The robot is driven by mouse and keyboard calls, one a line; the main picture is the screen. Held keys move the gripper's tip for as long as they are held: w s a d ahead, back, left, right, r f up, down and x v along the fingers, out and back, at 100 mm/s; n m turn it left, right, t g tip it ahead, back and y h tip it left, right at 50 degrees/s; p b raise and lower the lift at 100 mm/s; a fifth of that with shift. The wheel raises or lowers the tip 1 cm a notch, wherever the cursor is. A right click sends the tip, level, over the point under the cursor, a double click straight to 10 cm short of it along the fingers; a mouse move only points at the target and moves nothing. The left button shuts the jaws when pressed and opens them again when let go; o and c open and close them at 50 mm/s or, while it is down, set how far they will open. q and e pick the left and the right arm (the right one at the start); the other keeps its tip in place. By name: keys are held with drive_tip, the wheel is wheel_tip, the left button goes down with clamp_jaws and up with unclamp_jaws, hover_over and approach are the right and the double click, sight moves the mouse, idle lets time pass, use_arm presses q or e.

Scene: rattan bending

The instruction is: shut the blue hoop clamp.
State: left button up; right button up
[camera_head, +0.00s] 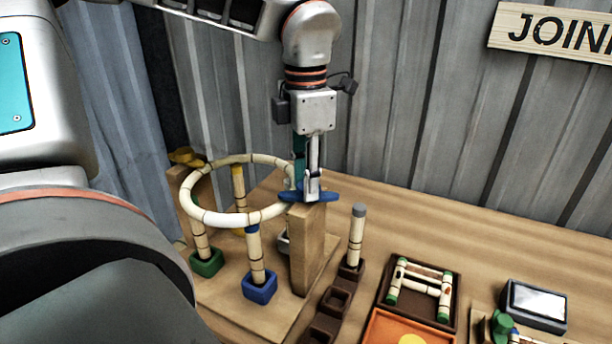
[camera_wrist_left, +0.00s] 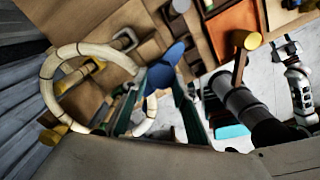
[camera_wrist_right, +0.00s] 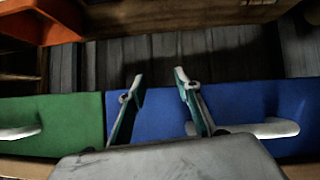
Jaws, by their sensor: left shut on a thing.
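The blue hoop clamp (camera_head: 325,196) sits on top of a wooden post (camera_head: 307,250), beside the right edge of the pale rattan hoop (camera_head: 237,219). My left gripper (camera_head: 312,194) comes down from above with its fingers at the clamp and is shut on it. In the left wrist view the blue clamp (camera_wrist_left: 165,69) shows at the fingertips, with the hoop (camera_wrist_left: 50,75) to the left. The fingers partly hide the clamp, so I cannot tell whether it is closed around the hoop. My right gripper (camera_wrist_right: 157,82) is open and empty in the right wrist view.
Rattan uprights stand in a green socket (camera_head: 206,262) and a blue socket (camera_head: 260,286) under the hoop. A grey-tipped stick (camera_head: 357,235) stands in a dark rack to the right. In the right wrist view, green (camera_wrist_right: 55,122) and blue (camera_wrist_right: 235,105) panels with handles lie close.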

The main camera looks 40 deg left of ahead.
use_arm(q)
drive_tip(key=m+p, duration=0.1)
drive_tip(key=m, duration=0.3)
drive_tip(key=shift+a+m, duration=0.1)
drive_tip(key=shift+m, duration=0.3)
drive_tip(key=shift+w+p, duration=0.1)
drive_tip(key=shift+p, duration=0.2)
drive_tip(key=o, duration=1.1)
wheel_tip(320, 180, up, 12)
idle(0.5)
